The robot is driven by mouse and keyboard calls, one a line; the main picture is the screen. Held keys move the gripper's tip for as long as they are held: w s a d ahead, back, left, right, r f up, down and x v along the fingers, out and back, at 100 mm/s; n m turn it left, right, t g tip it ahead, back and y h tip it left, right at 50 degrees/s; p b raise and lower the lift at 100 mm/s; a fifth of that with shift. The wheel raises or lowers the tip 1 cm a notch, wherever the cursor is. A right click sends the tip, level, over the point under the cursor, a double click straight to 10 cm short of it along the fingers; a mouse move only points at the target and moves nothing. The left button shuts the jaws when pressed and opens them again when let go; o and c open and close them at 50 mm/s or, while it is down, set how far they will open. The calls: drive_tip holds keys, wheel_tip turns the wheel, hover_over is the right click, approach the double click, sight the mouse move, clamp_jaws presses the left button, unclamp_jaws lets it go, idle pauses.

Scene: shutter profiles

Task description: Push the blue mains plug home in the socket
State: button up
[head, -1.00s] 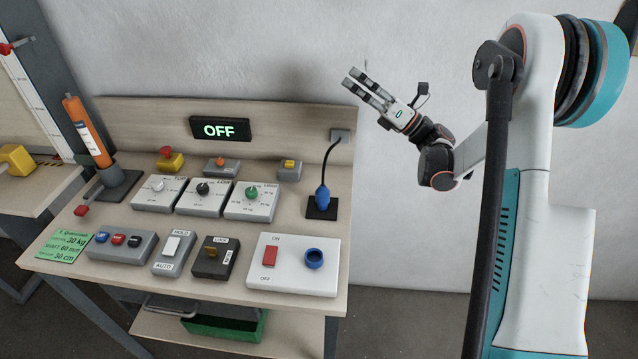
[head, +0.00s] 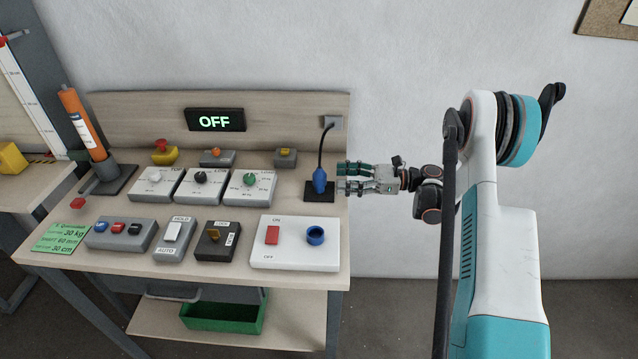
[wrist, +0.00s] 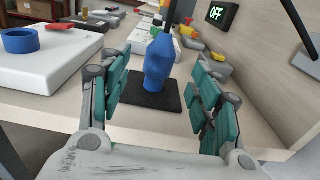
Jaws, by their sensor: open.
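The blue mains plug (head: 319,181) stands upright on a small black pad (head: 312,196) at the right edge of the bench, its black cord rising to a grey wall box. The socket (head: 316,234) is a blue ring on a white switch panel (head: 270,254), nearer the front; it looks empty. My gripper (head: 352,178) is open just right of the plug, pointing left at it. In the wrist view the plug (wrist: 159,62) stands upright ahead, between the two green-padded fingers (wrist: 160,98) and a little beyond them, apparently untouched.
Beside the socket is a red switch (head: 272,235). Several control boxes stand left of the plug, with a dial box (head: 249,187) closest. The backboard (head: 280,110) rises behind, bearing an OFF display (head: 214,121). Right of the bench is free room.

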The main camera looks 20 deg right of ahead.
sight(320, 177)
drive_tip(key=shift+b+x, duration=1.15)
drive_tip(key=shift+x, duration=2.65)
drive_tip(key=shift+f, duration=0.1)
drive_tip(key=c, duration=1.2)
